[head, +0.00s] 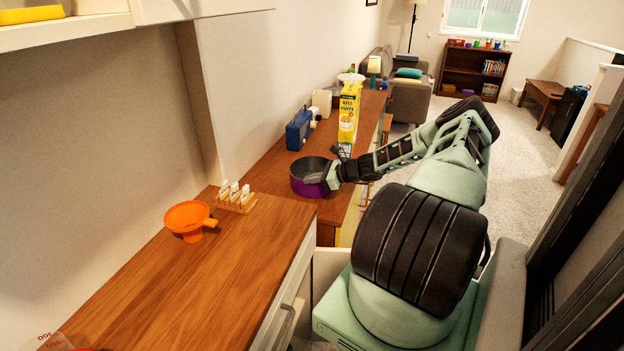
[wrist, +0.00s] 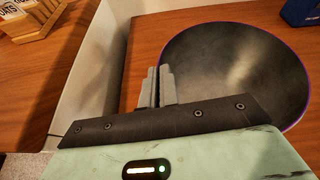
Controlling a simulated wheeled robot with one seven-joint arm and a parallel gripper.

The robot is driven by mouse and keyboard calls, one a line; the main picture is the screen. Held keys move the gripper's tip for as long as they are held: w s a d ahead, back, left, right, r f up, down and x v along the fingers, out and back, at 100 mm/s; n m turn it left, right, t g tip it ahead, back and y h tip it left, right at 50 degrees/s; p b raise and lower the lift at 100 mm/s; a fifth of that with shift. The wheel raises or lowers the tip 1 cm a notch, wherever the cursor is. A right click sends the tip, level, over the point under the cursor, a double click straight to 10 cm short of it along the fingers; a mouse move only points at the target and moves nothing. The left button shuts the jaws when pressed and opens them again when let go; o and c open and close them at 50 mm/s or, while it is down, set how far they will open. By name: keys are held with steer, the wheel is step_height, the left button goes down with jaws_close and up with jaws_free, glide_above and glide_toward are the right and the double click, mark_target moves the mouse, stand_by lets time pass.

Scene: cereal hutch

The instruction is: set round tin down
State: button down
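The round tin (head: 308,187) is purple outside with a dark grey inside, open at the top. It is over the lower wooden counter near the gap by the higher counter, and looks level. I cannot tell whether its base touches the wood. My gripper (head: 329,178) is at the tin's right rim in the head view. In the wrist view the two fingers (wrist: 158,87) are close together at the near left rim of the tin (wrist: 235,75), pinching its wall. The tin's underside is hidden.
An orange funnel (head: 188,218) and a wooden rack with white tags (head: 236,200) stand on the nearer counter (head: 215,270). A blue radio-like box (head: 299,130) and a yellow cereal box (head: 348,112) stand behind the tin. A pale side panel (wrist: 105,70) rises left of the fingers.

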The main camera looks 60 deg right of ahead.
steer(key=c, duration=2.1)
jaws_free()
steer(key=shift+f, duration=0.1)
steer(key=o, duration=0.5)
steer(key=shift+c, duration=0.2)
steer(key=shift+r, duration=0.25)
steer(key=shift+s+d, duration=0.15)
steer(key=shift+s, duration=0.2)
steer(key=b+v, duration=0.2)
steer(key=v, duration=0.9)
steer(key=shift+b, duration=0.3)
steer(key=shift+r, duration=0.1)
